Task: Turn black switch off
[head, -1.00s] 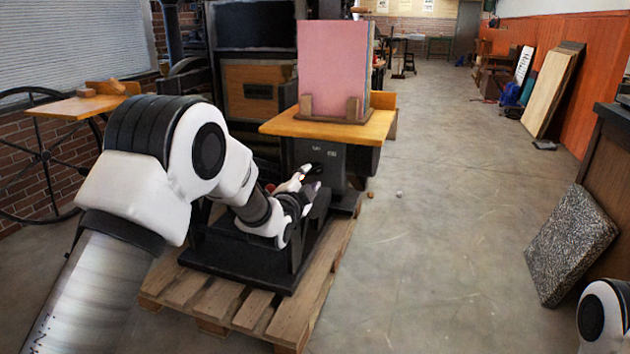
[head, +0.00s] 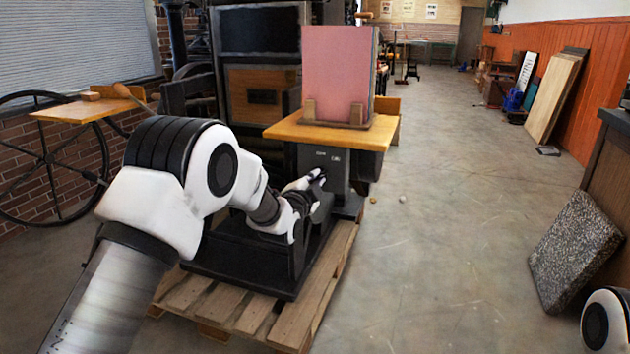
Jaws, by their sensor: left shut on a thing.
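My left gripper (head: 318,178) reaches the dark grey front panel (head: 333,164) below the wooden shelf of the press. Its fingers are shut on a small dark thing at the panel, which appears to be the black switch. The switch is mostly hidden by the fingers, and I cannot tell its position. Two small pale labels (head: 328,156) show on the panel just above the fingertips. Only a white and black part of my right arm shows at the lower right corner; its gripper is out of view.
The press stands on a wooden pallet (head: 282,323). A pink board (head: 335,75) stands on the wooden shelf (head: 290,131) above the panel. A speckled slab (head: 575,250) leans at the right. A spoked wheel (head: 48,160) stands at the left.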

